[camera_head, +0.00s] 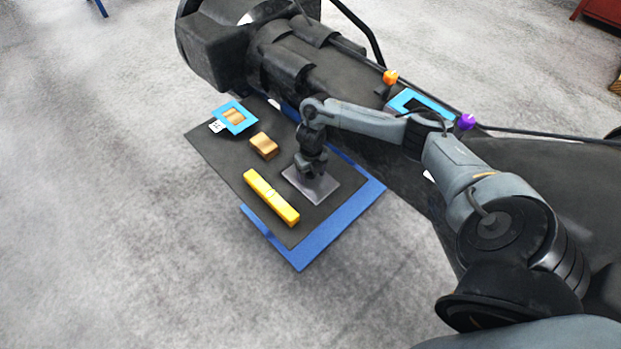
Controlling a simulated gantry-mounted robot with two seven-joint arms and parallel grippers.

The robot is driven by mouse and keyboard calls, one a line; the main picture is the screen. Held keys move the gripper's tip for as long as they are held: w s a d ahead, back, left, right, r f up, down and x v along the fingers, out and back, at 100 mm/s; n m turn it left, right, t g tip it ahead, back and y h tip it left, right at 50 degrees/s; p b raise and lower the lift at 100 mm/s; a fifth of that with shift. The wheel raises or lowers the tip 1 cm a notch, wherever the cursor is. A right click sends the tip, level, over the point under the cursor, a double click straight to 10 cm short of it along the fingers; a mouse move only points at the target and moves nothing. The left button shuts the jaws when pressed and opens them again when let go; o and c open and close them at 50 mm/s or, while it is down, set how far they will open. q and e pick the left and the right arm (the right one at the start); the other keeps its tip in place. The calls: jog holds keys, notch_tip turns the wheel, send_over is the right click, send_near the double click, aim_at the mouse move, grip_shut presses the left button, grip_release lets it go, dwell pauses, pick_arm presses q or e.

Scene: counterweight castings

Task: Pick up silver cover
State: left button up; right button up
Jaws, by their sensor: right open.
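A flat square grey metallic plate (325,188), which looks like the silver cover, lies on the black top of a small table (215,156). My right gripper (313,172) reaches down from above over the plate's upper left part. Its fingertips are small and dark here, and I cannot tell whether they touch the plate. The gripper is open, with nothing seen held in it. Part of the plate is hidden behind the gripper. My left gripper is not in view.
A yellow bar (270,197) lies left of the plate. A brown block (264,145) and a blue frame (233,118) around a brown piece lie further back. A large dark machine (330,65) stands close behind the table. Grey floor is clear at left.

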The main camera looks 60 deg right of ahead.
jog(key=c, duration=1.1)
jog(key=shift+r, duration=0.1)
jog(key=shift+c, duration=0.2)
jog(key=shift+r, duration=0.1)
